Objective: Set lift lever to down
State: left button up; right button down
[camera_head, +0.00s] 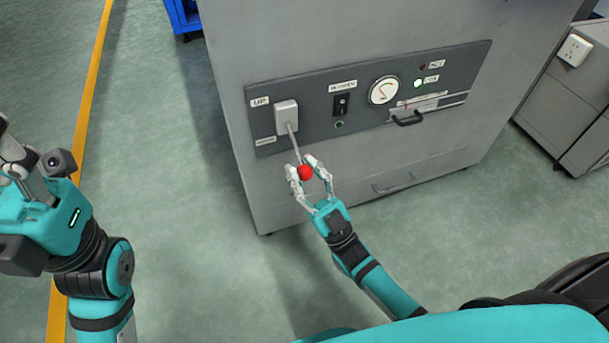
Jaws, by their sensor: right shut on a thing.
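The lift lever (295,144) is a thin metal rod with a red ball knob (305,172), coming out of a pale housing at the left of the machine's dark panel (369,116). The rod slants downward from the housing, and the knob hangs below it, near the panel's lower edge. An "UP" label sits at the housing's upper left; a label lower down is too small to read. My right gripper (309,172) is shut on the red knob, one finger on each side. My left gripper (15,165) is at the left edge, partly cut off, away from the machine.
The panel also carries a black switch (341,105), a round gauge (383,91), a lit indicator (418,84) and a drawer-like slot with a black handle (408,119). A grey cabinet (565,110) stands at the right.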

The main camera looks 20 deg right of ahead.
jog(key=shift+s+f, duration=0.1)
jog(key=shift+f, duration=0.25)
jog(key=c, duration=1.2)
grip_release()
jog(key=shift+o, duration=1.3)
jog(key=shift+r, duration=0.2)
jog(key=v, duration=1.2)
